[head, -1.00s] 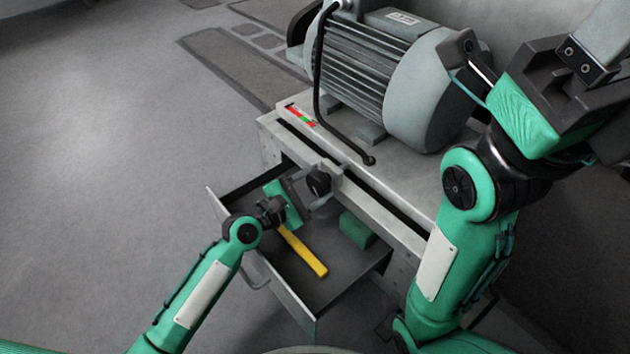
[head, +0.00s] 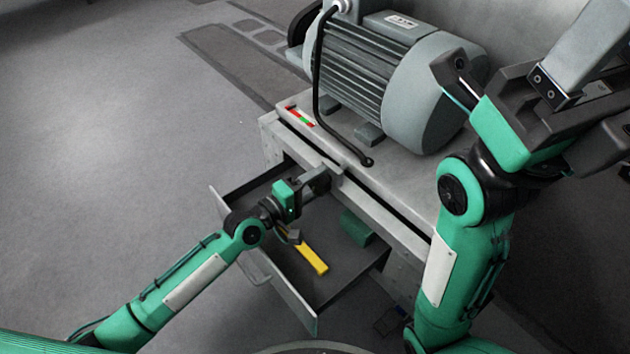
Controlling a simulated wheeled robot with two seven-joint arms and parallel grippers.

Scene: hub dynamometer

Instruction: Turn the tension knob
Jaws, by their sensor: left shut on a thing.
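The tension knob, black in the earlier frame, sits on the front of the grey machine bench (head: 385,190) above an open drawer. It is now hidden by my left gripper (head: 322,178), whose fingers are shut on it. The green gripper body lies to the left of the knob. A small red and green scale (head: 299,117) is on the bench top, but its pointer is too small to read. My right gripper (head: 525,58) is raised at the upper right, empty, its dark fingers apart.
The open drawer (head: 300,297) under my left wrist holds a yellow-handled tool (head: 312,260) and a green block (head: 357,228). A grey finned motor (head: 420,100) stands on the bench, with a black cable (head: 317,75) looping down to the top. The floor at left is clear.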

